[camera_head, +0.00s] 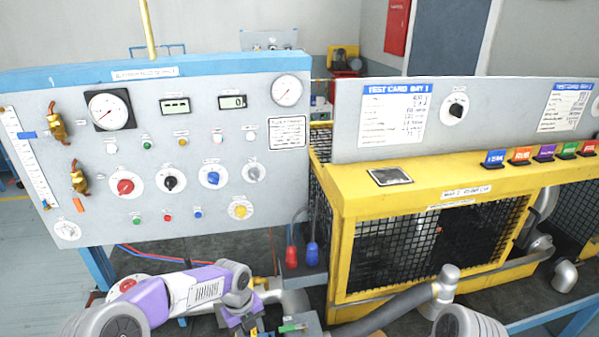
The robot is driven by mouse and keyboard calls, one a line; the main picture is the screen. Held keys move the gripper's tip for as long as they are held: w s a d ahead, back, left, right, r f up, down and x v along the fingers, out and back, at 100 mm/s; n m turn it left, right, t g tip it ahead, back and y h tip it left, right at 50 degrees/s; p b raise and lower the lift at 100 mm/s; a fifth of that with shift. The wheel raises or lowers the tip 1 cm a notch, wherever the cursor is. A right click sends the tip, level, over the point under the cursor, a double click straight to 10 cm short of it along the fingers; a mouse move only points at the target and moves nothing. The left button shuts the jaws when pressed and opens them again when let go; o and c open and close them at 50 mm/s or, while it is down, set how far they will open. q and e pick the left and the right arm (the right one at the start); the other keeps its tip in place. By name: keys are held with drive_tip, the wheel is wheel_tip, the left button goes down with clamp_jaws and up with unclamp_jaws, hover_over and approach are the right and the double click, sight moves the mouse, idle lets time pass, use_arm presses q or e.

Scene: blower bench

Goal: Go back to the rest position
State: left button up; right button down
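My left arm, white and purple, reaches in from the bottom left in the head view. Its wrist end with my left gripper (246,322) is low, in front of the control panel (95,225) and below the red and blue hanging plugs. The fingers are cut off or too small to make out, so I cannot tell whether they are open or shut. I see nothing clearly held. A rounded grey joint shows at the bottom edge on the right, probably of my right arm. My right gripper is not in view.
The yellow guarded blower bench (345,262) stands to the right, with a grey pipe (390,307) low in front. Several coloured tags (520,155) line the bench top. A blue rail (555,322) runs at lower right.

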use_arm(q)
drive_tip(key=s+d+f+n+h+b, duration=0.1)
drive_tip(key=s+d+f+n, duration=0.1)
drive_tip(key=s+f+n, duration=0.45)
drive_tip(key=s+d+f+n+h+b, duration=0.2)
drive_tip(key=s+d+f+n, duration=0.15)
drive_tip(key=f+n, duration=0.5)
drive_tip(key=s+a+f+n+t+b, duration=0.1)
drive_tip(key=s+a+f+n+b, duration=0.1)
drive_tip(key=s+f+n, duration=0.9)
drive_tip(key=s+n, duration=0.2)
drive_tip(key=n, duration=0.4)
drive_tip(key=shift+s, duration=0.2)
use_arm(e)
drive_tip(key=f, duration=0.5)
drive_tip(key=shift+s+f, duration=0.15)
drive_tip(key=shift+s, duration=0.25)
